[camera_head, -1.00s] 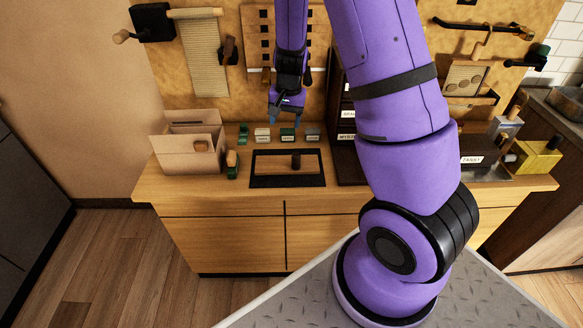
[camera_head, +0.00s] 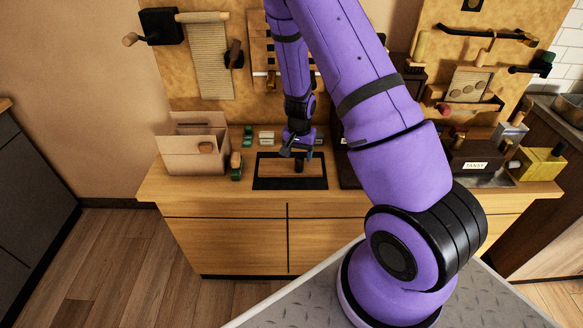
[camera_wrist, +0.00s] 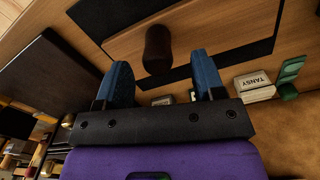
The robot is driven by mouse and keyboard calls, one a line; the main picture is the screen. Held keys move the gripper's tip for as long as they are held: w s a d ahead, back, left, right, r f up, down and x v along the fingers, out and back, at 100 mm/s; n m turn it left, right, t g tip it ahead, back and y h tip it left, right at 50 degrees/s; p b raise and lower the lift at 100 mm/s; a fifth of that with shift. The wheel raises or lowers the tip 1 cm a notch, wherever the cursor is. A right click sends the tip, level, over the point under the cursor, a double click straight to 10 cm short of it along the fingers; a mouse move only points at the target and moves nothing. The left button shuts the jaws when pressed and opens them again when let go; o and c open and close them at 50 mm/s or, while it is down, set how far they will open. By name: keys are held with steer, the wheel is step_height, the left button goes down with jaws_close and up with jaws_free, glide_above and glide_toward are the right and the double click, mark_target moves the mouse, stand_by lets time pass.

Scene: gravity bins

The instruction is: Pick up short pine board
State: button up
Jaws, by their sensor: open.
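A wooden board (camera_head: 275,170), which looks like the short pine board, lies on a dark mat (camera_head: 258,184) on the counter. A dark upright cylinder (camera_head: 299,167) stands on it like a handle. In the wrist view the board (camera_wrist: 215,25) spans the top, with the cylinder (camera_wrist: 157,45) near the middle, beyond my fingertips. My gripper (camera_head: 297,153) is above the mat's back part, close to the cylinder. In the wrist view my gripper (camera_wrist: 162,68) shows two blue fingers spread apart with nothing between them. I cannot tell the exact height gap.
An open cardboard box (camera_head: 194,158) stands on the counter's left, with green items (camera_head: 236,165) beside it. Small labelled blocks (camera_head: 266,138) sit behind the mat; one reads TANSY in the wrist view (camera_wrist: 253,84). A dark box (camera_head: 474,160) and yellow container (camera_head: 541,162) stand right.

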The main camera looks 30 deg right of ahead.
mark_target(290, 161)
step_height(290, 161, down, 4)
steer(key=shift+s+f, duration=0.15)
steer(key=shift+f, duration=0.05)
jaws_close()
